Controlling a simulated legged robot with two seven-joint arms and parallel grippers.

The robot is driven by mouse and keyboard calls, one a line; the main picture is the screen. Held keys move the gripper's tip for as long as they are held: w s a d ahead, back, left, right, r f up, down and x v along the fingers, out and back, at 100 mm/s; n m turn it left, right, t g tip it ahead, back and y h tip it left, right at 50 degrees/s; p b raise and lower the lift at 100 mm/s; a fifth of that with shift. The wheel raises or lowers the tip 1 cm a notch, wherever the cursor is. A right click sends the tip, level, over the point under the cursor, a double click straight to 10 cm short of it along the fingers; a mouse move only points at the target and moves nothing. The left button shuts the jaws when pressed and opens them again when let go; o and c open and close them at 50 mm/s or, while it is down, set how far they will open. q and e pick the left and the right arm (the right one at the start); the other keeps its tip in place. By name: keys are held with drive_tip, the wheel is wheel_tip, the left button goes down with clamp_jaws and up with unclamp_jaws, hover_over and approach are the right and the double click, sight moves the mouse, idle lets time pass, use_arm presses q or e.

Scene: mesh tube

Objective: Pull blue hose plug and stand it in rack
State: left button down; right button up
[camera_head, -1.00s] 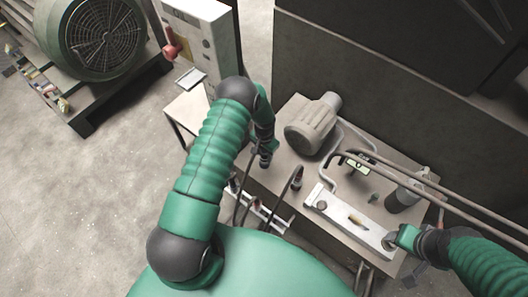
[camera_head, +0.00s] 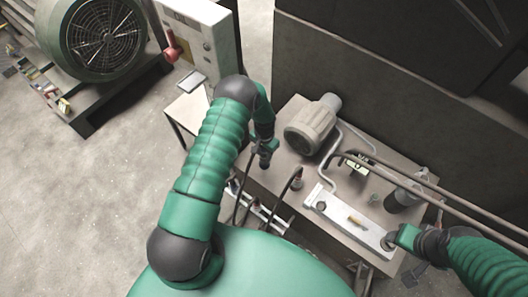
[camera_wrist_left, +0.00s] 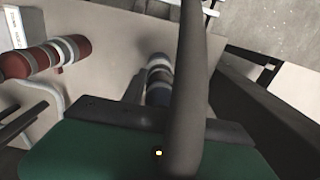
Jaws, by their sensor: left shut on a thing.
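My left gripper (camera_head: 264,161) is at the left end of the table top, below my bent left arm. It is shut on the blue hose plug (camera_wrist_left: 158,92), which shows blue and silver bands in the left wrist view. A dark hose crosses in front of that plug and hides part of it and the fingertips. A red plug (camera_wrist_left: 45,60) with pale bands lies to its left, apart from it. My right gripper (camera_head: 392,241) is at a round knob on the light metal plate; its jaws are hidden. I cannot clearly make out the rack.
The table (camera_head: 268,180) carries a grey motor (camera_head: 312,126), bent pipes (camera_head: 400,172), a dark cylinder (camera_head: 404,195) and the metal plate (camera_head: 345,222). Dark hoses (camera_head: 292,183) arch over its front edge. A control cabinet (camera_head: 205,38) with a red handle stands behind left.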

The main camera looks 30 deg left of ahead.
use_arm(q)
drive_tip(key=shift+r+p, duration=1.7)
drive_tip(key=shift+r, duration=0.7)
use_arm(e)
drive_tip(key=v, duration=0.3)
drive_tip(key=shift+w+r, duration=0.35)
